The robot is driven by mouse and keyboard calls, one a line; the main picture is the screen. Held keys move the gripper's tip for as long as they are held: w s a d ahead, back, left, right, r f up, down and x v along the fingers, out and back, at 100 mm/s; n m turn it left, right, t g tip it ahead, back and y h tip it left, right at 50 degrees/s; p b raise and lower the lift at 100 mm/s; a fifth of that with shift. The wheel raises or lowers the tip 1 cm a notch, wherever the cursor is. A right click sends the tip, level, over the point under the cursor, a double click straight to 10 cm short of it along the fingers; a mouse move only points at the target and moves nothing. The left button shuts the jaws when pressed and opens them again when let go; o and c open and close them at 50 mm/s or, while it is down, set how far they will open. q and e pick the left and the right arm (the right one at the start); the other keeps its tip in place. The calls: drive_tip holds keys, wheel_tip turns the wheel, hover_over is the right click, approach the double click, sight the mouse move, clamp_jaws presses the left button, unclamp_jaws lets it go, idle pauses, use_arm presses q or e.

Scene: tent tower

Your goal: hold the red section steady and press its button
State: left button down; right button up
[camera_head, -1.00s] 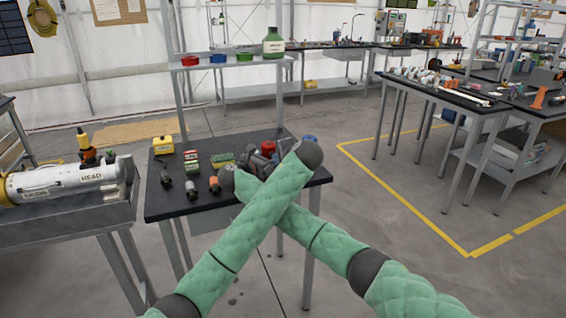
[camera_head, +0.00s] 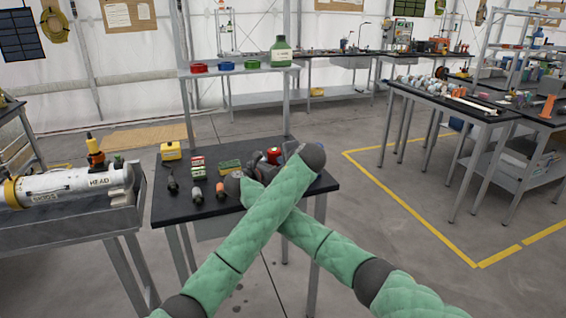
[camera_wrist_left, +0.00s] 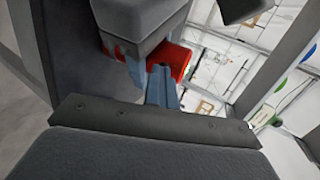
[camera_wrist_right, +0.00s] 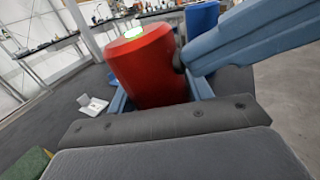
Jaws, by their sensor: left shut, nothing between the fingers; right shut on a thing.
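The red section (camera_wrist_right: 150,68) is a red cylinder, upright but tilted in the right wrist view, with a bright green patch on its top. In the head view the red section (camera_head: 273,155) is partly hidden behind my crossed arms. My right gripper (camera_wrist_right: 160,98) is shut on it, one blue finger on each side. My left gripper (camera_wrist_left: 161,72) is shut and empty. Its fingertips (camera_wrist_right: 184,58) meet a dark round knob, seemingly the button (camera_wrist_right: 178,62), on the section's side. The knob is mostly hidden, so I cannot tell whether it is pressed in.
The black table (camera_head: 180,212) also bears a yellow box (camera_head: 171,151), a green block (camera_head: 230,167) and several small dark cylinders. A blue cylinder (camera_wrist_right: 202,18) stands behind the red section. A cart with a white cylinder (camera_head: 70,184) is at left.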

use_arm(q)
drive_tip(key=shift+w+a+f, duration=0.1)
drive_tip(key=shift+a+f, duration=0.3)
drive_tip(key=shift+a, duration=0.1)
use_arm(e)
drive_tip(key=shift+d+r, duration=0.1)
drive_tip(key=shift+d, duration=0.05)
use_arm(q)
drive_tip(key=v, duration=0.8)
drive_tip(key=shift+d+r, duration=0.35)
drive_tip(key=shift+d, duration=0.1)
use_arm(e)
drive_tip(key=shift+w, duration=0.1)
drive_tip(key=shift+c, duration=0.2)
drive_tip(key=o, duration=1.4)
drive_tip(key=shift+c, duration=0.2)
